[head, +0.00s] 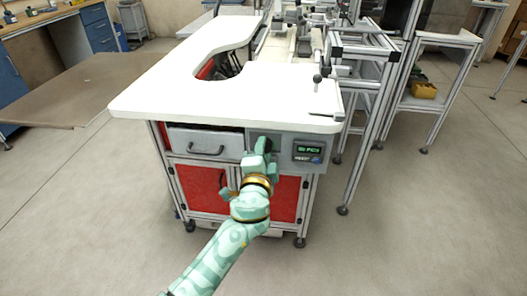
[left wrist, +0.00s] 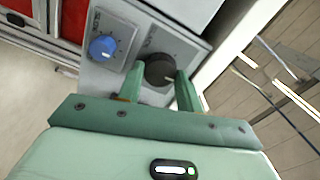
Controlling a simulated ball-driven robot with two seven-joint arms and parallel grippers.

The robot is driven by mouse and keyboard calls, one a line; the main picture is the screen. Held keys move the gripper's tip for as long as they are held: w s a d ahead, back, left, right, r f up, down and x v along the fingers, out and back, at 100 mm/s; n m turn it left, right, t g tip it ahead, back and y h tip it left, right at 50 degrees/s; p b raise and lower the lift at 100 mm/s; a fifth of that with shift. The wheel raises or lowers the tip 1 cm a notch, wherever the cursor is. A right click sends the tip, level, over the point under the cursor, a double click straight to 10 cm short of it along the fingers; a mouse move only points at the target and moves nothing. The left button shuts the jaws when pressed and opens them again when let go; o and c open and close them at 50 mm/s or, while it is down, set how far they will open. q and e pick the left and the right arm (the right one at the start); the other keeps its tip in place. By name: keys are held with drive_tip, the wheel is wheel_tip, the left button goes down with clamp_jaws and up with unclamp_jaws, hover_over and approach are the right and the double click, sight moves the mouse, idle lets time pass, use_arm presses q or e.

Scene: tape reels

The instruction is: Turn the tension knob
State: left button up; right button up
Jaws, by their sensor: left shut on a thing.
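A black round knob (left wrist: 160,69) sits on a grey control panel (left wrist: 128,75) in the left wrist view; the lettering beside it is too small to read. My left gripper (left wrist: 158,85) is shut on this black knob, one finger on each side. In the head view my left gripper (head: 259,157) reaches the panel under the white tabletop and largely hides the knob. A smaller blue knob (left wrist: 103,47) with a pale pointer line is on the panel beside it. My right gripper is not in view.
A white worktop (head: 180,88) overhangs the panel. A grey drawer (head: 205,147) and red cabinet doors (head: 203,187) lie left of and below my gripper. A lit green display (head: 307,150) is to its right. The floor in front is clear.

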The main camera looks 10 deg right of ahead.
use_arm(q)
drive_tip(key=m+p, duration=0.2)
drive_tip(key=m, duration=0.7)
drive_tip(key=m+p, duration=0.2)
drive_tip(key=m, duration=0.8)
drive_tip(key=shift+f+m, duration=0.2)
drive_tip(key=shift+m, duration=0.1)
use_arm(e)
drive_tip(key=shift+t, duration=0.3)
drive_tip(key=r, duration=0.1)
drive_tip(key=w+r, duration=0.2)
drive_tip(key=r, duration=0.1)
use_arm(q)
drive_tip(key=shift+s+p, duration=0.1)
drive_tip(key=shift+p, duration=0.2)
drive_tip(key=o, duration=0.8)
drive_tip(key=shift+o, duration=0.9)
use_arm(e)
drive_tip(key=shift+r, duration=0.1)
use_arm(q)
drive_tip(key=shift+r, duration=0.1)
